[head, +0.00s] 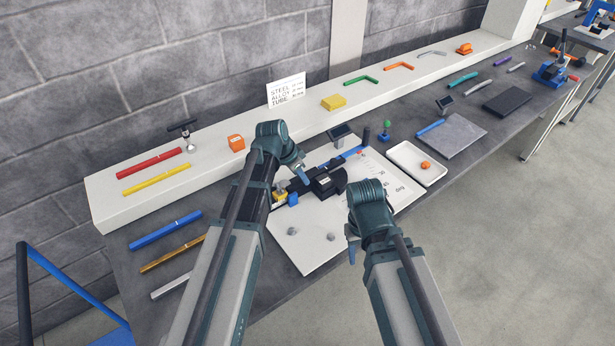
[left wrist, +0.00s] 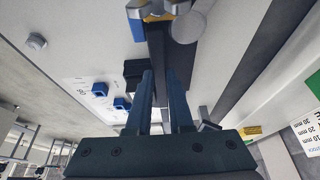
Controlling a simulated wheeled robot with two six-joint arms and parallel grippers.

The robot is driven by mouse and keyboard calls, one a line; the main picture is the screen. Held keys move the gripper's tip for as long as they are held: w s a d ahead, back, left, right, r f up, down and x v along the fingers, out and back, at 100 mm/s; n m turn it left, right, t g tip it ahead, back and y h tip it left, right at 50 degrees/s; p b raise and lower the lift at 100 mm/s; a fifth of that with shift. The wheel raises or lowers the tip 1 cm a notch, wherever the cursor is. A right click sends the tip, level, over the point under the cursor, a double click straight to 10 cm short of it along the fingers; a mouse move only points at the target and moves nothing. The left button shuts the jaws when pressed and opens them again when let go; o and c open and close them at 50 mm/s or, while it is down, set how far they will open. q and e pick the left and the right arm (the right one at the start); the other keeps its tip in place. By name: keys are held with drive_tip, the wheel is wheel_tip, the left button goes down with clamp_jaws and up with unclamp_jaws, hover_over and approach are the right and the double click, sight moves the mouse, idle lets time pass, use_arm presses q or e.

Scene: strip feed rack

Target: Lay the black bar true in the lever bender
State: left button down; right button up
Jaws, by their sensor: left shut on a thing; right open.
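The lever bender stands on a white board (head: 315,235) in the head view, with a black block (head: 328,183), a blue arm (head: 355,150), and blue and yellow parts at its left end. My left gripper (head: 303,176) is low over the bender's left part. It is shut on the black bar (left wrist: 157,48), which runs from the fingers toward the blue block (left wrist: 137,30) and grey disc (left wrist: 190,26) in the left wrist view. I cannot tell whether the bar is seated or still above the bender. My right gripper (head: 352,252) is open over the board's front, apart from the bender.
A white tray (head: 437,178) with an orange piece lies right of the board. Red (head: 150,163) and yellow (head: 156,180) bars lie on the back ledge. Blue, brown and silver bars lie on the bench at left. Two grey knobs stand on the board's front.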

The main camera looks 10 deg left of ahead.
use_arm(q)
drive_tip(key=shift+f+b, duration=0.55)
drive_tip(key=shift+f, duration=0.1)
drive_tip(key=c, duration=0.7)
unclamp_jaws()
drive_tip(key=shift+r, duration=0.15)
drive_tip(key=p+v, duration=1.2)
drive_tip(key=v, duration=0.1)
drive_tip(key=shift+s+a+r+p, duration=0.15)
drive_tip(key=shift+r+p, duration=0.1)
drive_tip(key=shift+p, duration=0.1)
